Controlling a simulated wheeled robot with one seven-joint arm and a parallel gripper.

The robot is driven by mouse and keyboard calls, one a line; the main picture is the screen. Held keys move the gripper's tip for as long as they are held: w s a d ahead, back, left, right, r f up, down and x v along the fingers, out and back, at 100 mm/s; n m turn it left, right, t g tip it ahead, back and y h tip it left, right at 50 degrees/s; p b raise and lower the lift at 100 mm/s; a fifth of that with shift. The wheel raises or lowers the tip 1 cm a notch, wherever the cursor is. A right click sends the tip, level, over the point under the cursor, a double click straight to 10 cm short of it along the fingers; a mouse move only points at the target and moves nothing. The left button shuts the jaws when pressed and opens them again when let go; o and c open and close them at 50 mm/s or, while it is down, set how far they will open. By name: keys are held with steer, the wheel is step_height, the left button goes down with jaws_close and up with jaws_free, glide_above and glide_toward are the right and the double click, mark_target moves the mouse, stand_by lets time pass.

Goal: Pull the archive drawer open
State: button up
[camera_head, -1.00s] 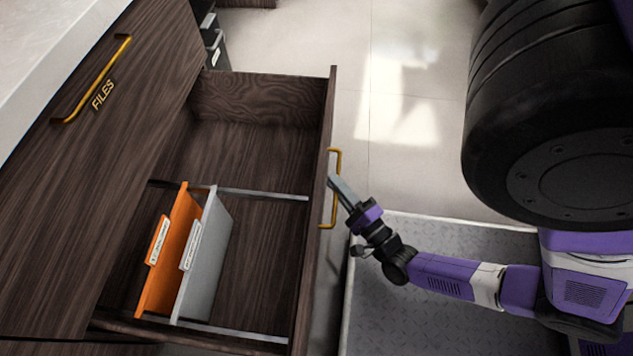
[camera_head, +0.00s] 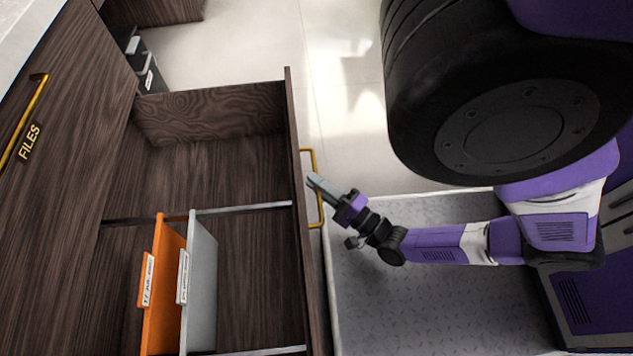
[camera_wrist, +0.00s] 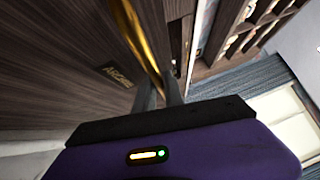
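The archive drawer (camera_head: 297,130) stands well open from the dark wood cabinet, its inside visible from above. Its brass handle (camera_head: 314,157) is on the front panel. An "ARCHIVE" label (camera_wrist: 117,73) shows beside the handle (camera_wrist: 138,35) in the wrist view. My gripper (camera_head: 313,182) is at the handle's middle, its fingers on either side of the bar and closed on it. In the wrist view the bar runs down between the two fingertips (camera_wrist: 160,92).
An orange folder (camera_head: 163,290) and a grey folder (camera_head: 203,285) stand in the drawer on metal rails. A closed "FILES" drawer front (camera_head: 60,150) is at the left. Black boxes (camera_head: 140,62) stand on the floor beyond. Pale floor (camera_head: 250,40) lies clear beyond the drawer.

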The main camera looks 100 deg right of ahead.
stand_by(0.3)
steer(key=p+v, duration=0.1)
steer(key=v, duration=0.7)
stand_by(0.6)
